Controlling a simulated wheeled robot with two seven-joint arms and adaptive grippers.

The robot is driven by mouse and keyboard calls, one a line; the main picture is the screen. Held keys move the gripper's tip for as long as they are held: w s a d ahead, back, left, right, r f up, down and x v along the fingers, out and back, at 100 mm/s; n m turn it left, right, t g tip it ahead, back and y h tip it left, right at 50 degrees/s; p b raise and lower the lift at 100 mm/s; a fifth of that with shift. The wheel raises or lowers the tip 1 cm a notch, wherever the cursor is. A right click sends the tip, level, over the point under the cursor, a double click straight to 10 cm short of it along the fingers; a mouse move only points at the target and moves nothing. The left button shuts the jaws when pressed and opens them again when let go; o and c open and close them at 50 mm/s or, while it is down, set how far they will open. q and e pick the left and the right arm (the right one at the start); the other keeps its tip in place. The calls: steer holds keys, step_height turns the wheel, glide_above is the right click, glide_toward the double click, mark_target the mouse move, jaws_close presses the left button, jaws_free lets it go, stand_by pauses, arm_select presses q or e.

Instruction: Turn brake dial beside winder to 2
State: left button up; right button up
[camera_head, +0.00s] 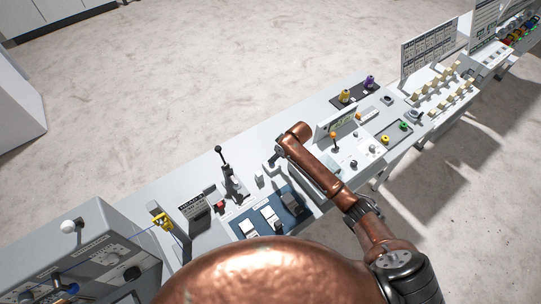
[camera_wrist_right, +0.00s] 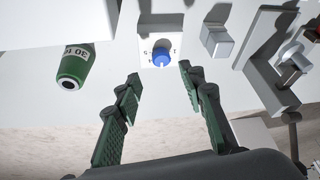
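The brake dial (camera_wrist_right: 161,58) is a small blue knob on a white plate with printed numbers in the right wrist view. A pale mark shows on its lower side; the number it points at is too small to tell. My right gripper (camera_wrist_right: 156,75) has green ridged fingers, spread wide and empty. Its fingertips lie left and right of the dial in the picture, apart from it. I cannot make out the dial or winder for certain in the head view, where my copper right arm covers part of the console (camera_head: 330,98). My left gripper is not in view.
In the right wrist view, a green spool (camera_wrist_right: 74,66) lies left of the dial, and a grey block (camera_wrist_right: 217,40) and a bracket (camera_wrist_right: 268,48) stand to its right. In the head view, a black-knobbed lever (camera_head: 226,172) and blue switch panel (camera_head: 270,216) stand on the console.

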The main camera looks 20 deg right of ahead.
steer(key=shift+s+a+f, duration=0.2)
steer(key=shift+f, duration=0.25)
steer(key=shift+s+a+f, duration=0.15)
steer(key=shift+s+f, duration=0.05)
steer(key=shift+f, duration=0.25)
steer(key=shift+a+f, duration=0.1)
steer(key=shift+f, duration=0.25)
steer(key=w+f, duration=0.2)
steer(key=f, duration=0.1)
steer(key=shift+w+a, duration=0.2)
steer(key=shift+w, duration=0.2)
steer(key=shift+s, duration=0.25)
steer(key=shift+s+r, duration=0.3)
steer(key=shift+s, duration=0.05)
steer(key=shift+c, duration=1.4)
steer(key=shift+w+f, duration=0.2)
steer(key=shift+c, duration=0.9)
steer(key=shift+w, duration=0.1)
steer(key=shift+c, duration=0.7)
steer(key=shift+d, duration=0.1)
jaws_close()
